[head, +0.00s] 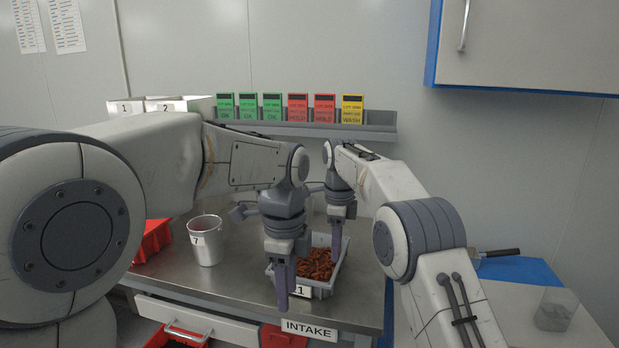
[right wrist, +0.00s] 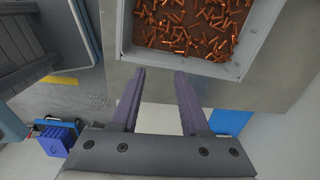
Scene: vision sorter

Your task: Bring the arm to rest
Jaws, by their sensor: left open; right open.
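My left gripper (head: 282,300) hangs pointing down at the front edge of the grey bin (head: 328,287), in front of it in the head view. Its fingers are seen edge-on; it is open, with nothing visible between them. My right gripper (head: 337,248) points down behind it, over the bin's area in the head view. In the right wrist view its two purple fingers (right wrist: 158,78) are apart and empty, just off the near rim of the bin (right wrist: 232,70). The bin holds many copper-coloured small parts (head: 316,265).
A shelf (head: 310,130) with green, red and yellow cards runs behind. A wall cabinet (head: 540,45) hangs upper right. A clear container (head: 555,310) stands lower right.

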